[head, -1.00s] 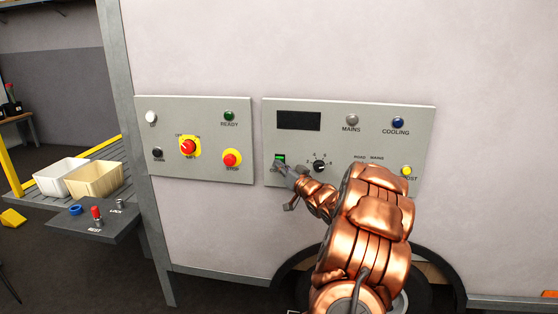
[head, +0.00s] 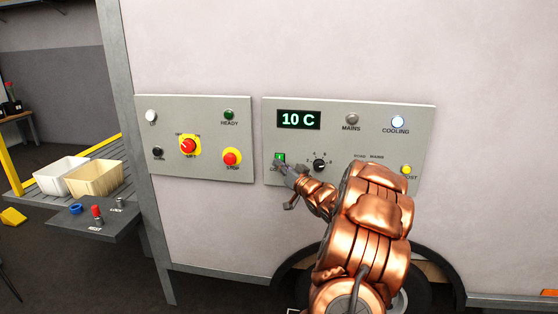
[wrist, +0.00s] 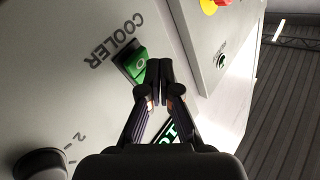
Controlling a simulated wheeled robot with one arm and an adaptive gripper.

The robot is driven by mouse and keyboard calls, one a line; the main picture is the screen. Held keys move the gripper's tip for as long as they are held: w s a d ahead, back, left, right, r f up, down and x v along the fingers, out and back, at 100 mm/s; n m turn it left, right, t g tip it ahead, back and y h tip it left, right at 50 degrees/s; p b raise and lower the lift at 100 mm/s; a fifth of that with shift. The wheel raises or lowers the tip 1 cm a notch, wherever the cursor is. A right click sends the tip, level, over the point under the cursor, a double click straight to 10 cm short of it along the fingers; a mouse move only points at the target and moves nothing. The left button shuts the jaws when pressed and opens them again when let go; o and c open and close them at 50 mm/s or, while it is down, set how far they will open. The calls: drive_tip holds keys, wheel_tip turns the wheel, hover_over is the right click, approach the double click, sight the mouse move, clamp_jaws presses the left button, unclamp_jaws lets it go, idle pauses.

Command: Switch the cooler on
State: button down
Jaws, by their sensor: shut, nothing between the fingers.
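The cooler panel (head: 345,179) is a grey plate on the white wall, right of a second panel. Its green cooler rocker switch (head: 280,157) is at the lower left; in the wrist view the green switch (wrist: 134,62) sits beside the word COOLER. My gripper (head: 281,167) is shut and empty, its tips at the switch; in the wrist view the fingertips (wrist: 158,66) are right beside it, and I cannot tell if they touch. The display (head: 298,120) reads 10 C. The mains lamp (head: 352,119) is grey.
A dial (head: 320,165) and a yellow button (head: 407,170) are on the same panel. The left panel (head: 205,104) carries a red rotary switch (head: 188,146) and a red stop button (head: 231,158). A small shelf with knobs and two bins stand at left.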

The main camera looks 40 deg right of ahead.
drive_tip(key=shift+s+a+f, duration=0.2)
drive_tip(key=shift+s+a, duration=0.15)
drive_tip(key=shift+a, duration=0.1)
drive_tip(key=shift+b, duration=0.35)
drive_tip(key=s+a+b, duration=0.1)
drive_tip(key=a+f, duration=0.1)
drive_tip(key=s+a+f+b, duration=0.1)
drive_tip(key=shift+s+a+b, duration=0.3)
drive_tip(key=shift+a+b, duration=0.05)
drive_tip(key=shift+a, duration=0.05)
idle(0.4)
